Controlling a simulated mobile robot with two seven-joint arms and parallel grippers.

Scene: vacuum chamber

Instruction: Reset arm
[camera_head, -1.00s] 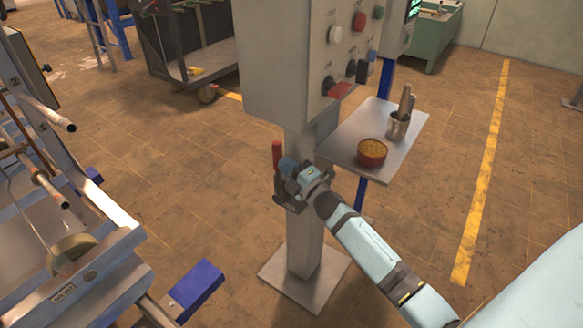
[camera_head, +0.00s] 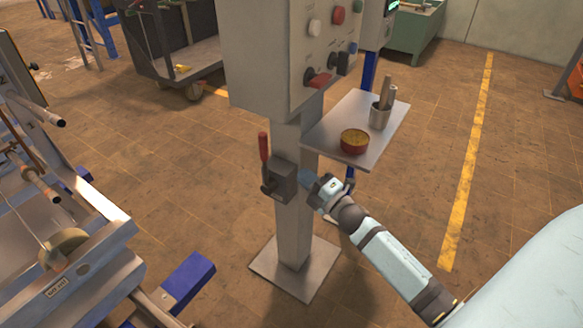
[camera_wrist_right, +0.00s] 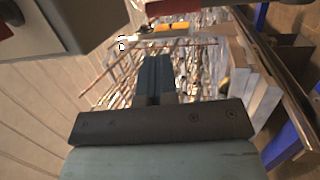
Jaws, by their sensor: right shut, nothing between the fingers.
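My right arm comes in from the lower right in the head view. Its gripper (camera_head: 311,184) is just right of the grey post (camera_head: 292,225), beside the dark lever box (camera_head: 281,181) with its upright red handle (camera_head: 263,146). The fingertips are partly hidden near the post. In the right wrist view the blue fingers (camera_wrist_right: 156,75) are together, with nothing between them. My left gripper is not in view.
A grey control cabinet (camera_head: 262,50) with buttons tops the post. A machine frame (camera_head: 95,255) stands at left. The floor at right is open.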

